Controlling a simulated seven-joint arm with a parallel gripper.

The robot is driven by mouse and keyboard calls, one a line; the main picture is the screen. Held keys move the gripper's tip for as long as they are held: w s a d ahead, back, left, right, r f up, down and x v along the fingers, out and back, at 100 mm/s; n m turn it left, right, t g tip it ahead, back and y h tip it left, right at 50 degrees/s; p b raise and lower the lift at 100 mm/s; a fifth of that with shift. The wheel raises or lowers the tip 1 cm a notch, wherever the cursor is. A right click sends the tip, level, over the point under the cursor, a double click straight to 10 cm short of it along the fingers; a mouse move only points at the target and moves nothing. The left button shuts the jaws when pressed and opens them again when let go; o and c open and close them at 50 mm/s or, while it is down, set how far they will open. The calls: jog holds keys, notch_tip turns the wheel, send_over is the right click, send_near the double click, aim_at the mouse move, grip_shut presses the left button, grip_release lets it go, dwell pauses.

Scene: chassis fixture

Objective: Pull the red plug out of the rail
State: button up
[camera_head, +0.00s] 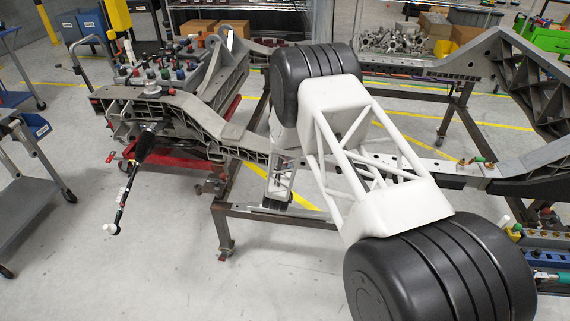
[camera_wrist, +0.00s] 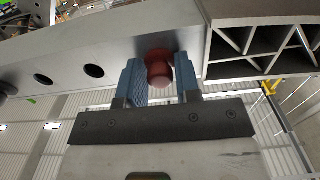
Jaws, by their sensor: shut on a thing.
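The red plug (camera_wrist: 158,68) shows in the wrist view, at the grey rail (camera_wrist: 125,48). My gripper (camera_wrist: 160,78) has its two blue fingers on either side of the plug and is shut on it. The plug's rounded end faces the wrist camera. How deep the plug sits in the rail cannot be seen. In the head view my white arm reaches over the chassis rail (camera_head: 237,137). My gripper is low beside the rail there, and I cannot make out the plug.
Dark round holes (camera_wrist: 94,71) line the rail to the left of the plug. A ribbed frame part (camera_wrist: 262,50) is at the right of the wrist view. A grey cart (camera_head: 28,195) stands at the far left of the head view. The floor in front of the chassis is open.

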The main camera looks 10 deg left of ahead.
jog(key=shift+s, duration=0.35)
grip_shut()
jog(key=shift+s, duration=0.7)
jog(key=shift+s, duration=0.35)
jog(key=shift+s, duration=1.05)
